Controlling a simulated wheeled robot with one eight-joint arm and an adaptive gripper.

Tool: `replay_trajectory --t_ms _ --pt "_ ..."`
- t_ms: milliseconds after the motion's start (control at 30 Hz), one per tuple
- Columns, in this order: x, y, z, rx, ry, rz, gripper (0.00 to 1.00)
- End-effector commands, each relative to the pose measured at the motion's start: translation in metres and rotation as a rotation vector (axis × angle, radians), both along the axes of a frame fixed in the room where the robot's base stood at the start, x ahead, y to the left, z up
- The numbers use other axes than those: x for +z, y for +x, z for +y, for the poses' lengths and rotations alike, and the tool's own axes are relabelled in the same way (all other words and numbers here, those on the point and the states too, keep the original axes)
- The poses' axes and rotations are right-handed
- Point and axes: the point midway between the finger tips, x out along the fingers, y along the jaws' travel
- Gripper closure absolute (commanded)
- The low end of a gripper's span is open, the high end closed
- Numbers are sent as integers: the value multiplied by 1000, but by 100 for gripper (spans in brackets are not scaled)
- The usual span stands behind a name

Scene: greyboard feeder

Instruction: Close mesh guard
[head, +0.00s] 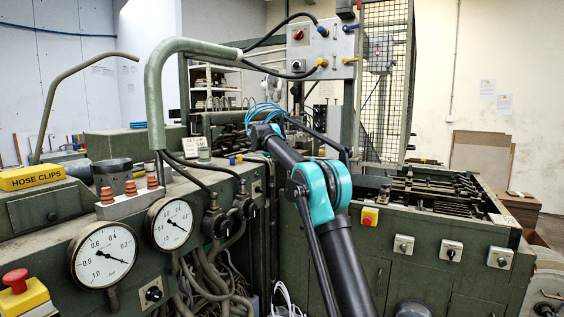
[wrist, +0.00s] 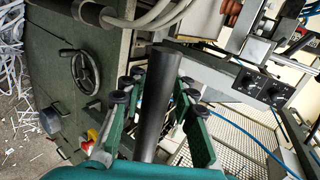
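The mesh guard (head: 404,70) is a tall black wire panel in a dark frame. In the head view it stands upright at the back of the green machine, and its top runs out of the picture. A mesh area (wrist: 228,150) also shows at the lower right of the wrist view; I cannot tell if it is the same panel. My arm reaches from the bottom of the head view to the left of the guard. My gripper's fingertips are not clear there. In the wrist view, green parts with black round joints flank a black tube; the finger gap cannot be made out.
A switch box (head: 321,48) on a post stands left of the guard. A curved green pipe (head: 156,90), gauges (head: 104,254) and hoses crowd the left. The slotted machine bed (head: 440,190) lies below right of the guard. A handwheel (wrist: 87,72) shows in the wrist view.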

Motion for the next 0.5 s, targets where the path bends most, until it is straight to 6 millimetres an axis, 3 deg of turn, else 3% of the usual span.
replay_trajectory --t_ms 367,500 --pt "-1 -1 -2 -4 0 3 63" --pt "6 -10 3 -2 0 3 63"
